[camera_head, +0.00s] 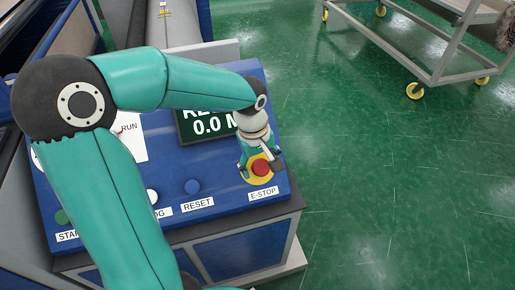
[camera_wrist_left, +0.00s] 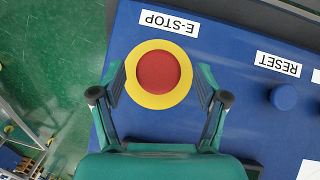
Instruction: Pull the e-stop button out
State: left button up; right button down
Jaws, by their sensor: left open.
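The e-stop button (camera_head: 261,168) is a red mushroom cap on a yellow ring, at the right end of the blue control panel (camera_head: 232,200). It also shows in the left wrist view, with its red cap (camera_wrist_left: 158,72) inside the yellow ring (camera_wrist_left: 158,101). My left gripper (camera_head: 260,165) is over the button in the head view. In the left wrist view the left gripper (camera_wrist_left: 160,85) is open, with one finger on each side of the button. I cannot tell whether the fingers touch the ring. My right gripper is not in view.
A blue RESET button (camera_head: 192,186) sits left of the e-stop, with further buttons beyond it. A dark display (camera_head: 205,122) is behind, partly hidden by my left arm. A grey cart (camera_head: 440,50) stands at the back right. The green floor right of the panel is clear.

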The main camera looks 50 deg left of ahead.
aim_at(255, 170)
pick_arm(q)
notch_tip(255, 170, up, 11)
jog(key=s, duration=0.1)
jog(key=shift+s+a+f, duration=0.2)
dwell(0.4)
